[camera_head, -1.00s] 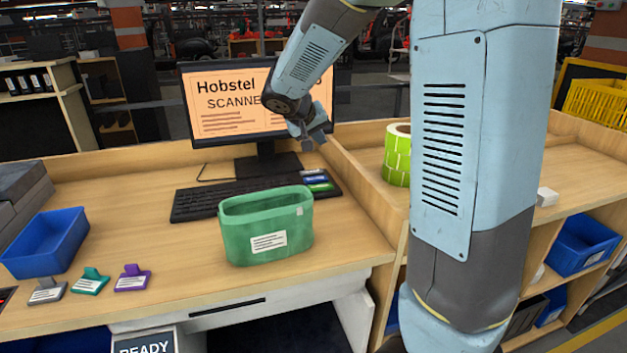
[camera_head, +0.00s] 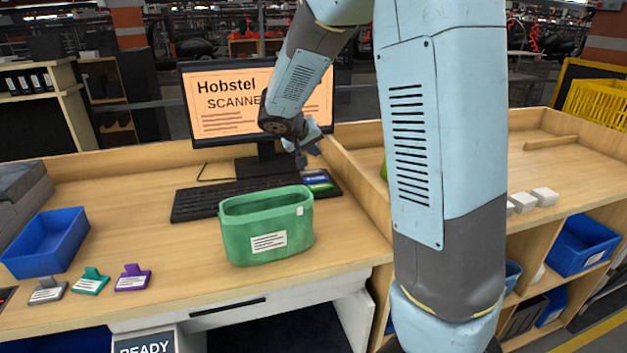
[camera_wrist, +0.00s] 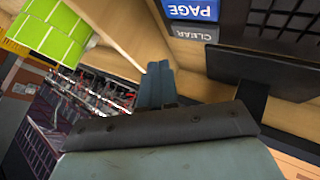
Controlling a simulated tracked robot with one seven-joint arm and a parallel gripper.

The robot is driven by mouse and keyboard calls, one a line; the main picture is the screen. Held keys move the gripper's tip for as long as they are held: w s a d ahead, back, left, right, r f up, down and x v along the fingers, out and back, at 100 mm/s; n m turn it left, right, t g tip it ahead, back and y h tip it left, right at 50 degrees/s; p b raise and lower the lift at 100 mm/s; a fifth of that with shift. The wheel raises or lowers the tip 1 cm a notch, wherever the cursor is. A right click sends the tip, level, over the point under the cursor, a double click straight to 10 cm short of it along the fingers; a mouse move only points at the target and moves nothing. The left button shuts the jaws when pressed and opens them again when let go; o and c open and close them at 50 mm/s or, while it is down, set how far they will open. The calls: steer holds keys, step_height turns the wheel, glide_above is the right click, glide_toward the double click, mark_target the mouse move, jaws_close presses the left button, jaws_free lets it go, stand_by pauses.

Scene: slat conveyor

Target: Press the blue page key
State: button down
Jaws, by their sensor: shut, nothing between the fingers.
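The blue page key (camera_head: 316,177) is at the right end of the black keyboard (camera_head: 205,200) in the head view, with a green key just in front of it. In the wrist view the blue key (camera_wrist: 190,8) reads PAGE and lies at the top edge, beside a grey CLEAR key (camera_wrist: 194,31). My gripper (camera_head: 301,160) is shut and empty. It hangs just behind and left of the blue key in the head view; the wrist view shows its fingers (camera_wrist: 157,82) below the keys, apart from PAGE. Whether the fingertips touch anything is unclear.
A green bin (camera_head: 266,250) stands in front of the keyboard. The monitor (camera_head: 225,105) stands close behind my gripper. A wooden divider (camera_head: 350,185) runs to the right of the keys. A blue tray (camera_head: 48,243) and several coloured clips lie at left.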

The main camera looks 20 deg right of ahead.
mark_target(314, 179)
steer(key=shift+f, duration=2.75)
